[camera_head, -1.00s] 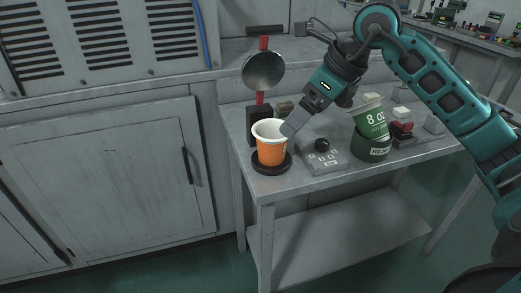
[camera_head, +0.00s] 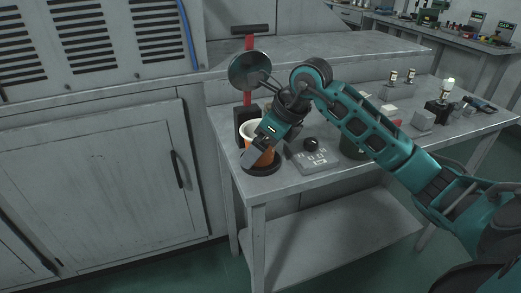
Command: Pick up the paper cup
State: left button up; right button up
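The orange paper cup (camera_head: 268,158) with a white rim stands upright on a round black base (camera_head: 264,170) at the table's left front corner. My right gripper (camera_head: 252,158) is at the cup, reaching down from the upper right. One grey finger lies across the front of the cup and hides part of it. The other finger is hidden, so I cannot tell whether the gripper is shut on the cup. My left gripper is not in view.
A round metal dish (camera_head: 249,70) on a red and black stand rises behind the cup. A grey control panel (camera_head: 309,157) with a black knob sits to its right. A dark green container (camera_head: 352,149) is partly hidden by my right arm. Grey cabinets are at the left.

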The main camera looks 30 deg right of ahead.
jog(key=shift+c, duration=0.3)
jog(key=c, duration=1)
